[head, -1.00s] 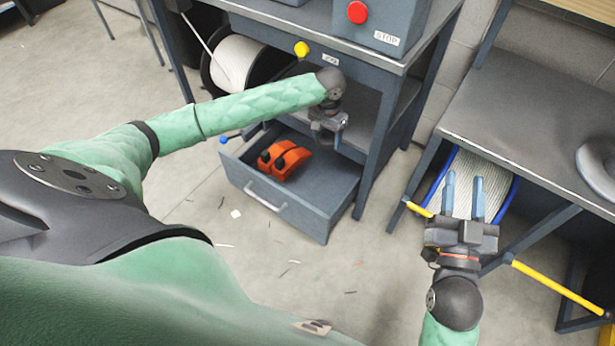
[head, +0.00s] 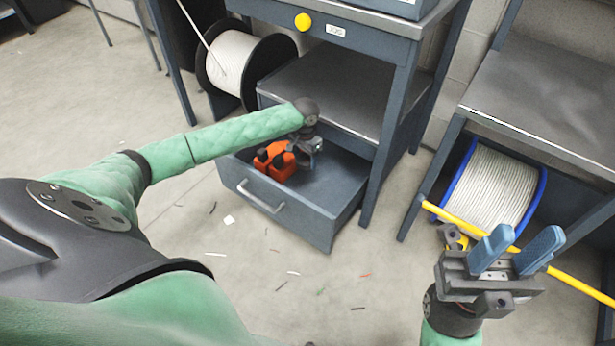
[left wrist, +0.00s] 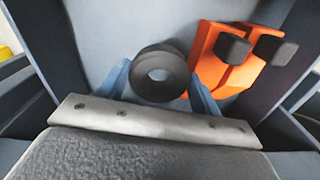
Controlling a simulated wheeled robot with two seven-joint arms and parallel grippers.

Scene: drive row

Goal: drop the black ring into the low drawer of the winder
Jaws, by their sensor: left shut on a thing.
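The low drawer (head: 315,215) of the winder stands pulled open under the workbench. My left gripper (head: 303,160) is down over the drawer's inside, beside the orange thing. In the left wrist view its two blue fingers are shut on the black ring (left wrist: 160,76), which has an open hole in its middle. In the head view the ring is hidden by my gripper and arm. The drawer floor (left wrist: 140,22) shows behind the ring; I cannot tell whether the ring touches it. My right gripper (head: 516,247) is open and empty at the right, away from the drawer.
An orange thing with black ends (head: 283,165) lies in the drawer, close to the ring in the left wrist view (left wrist: 228,60). A yellow bar (head: 580,280) runs behind my right gripper. A white spool (head: 232,62) and a blue-rimmed spool (head: 490,185) stand behind.

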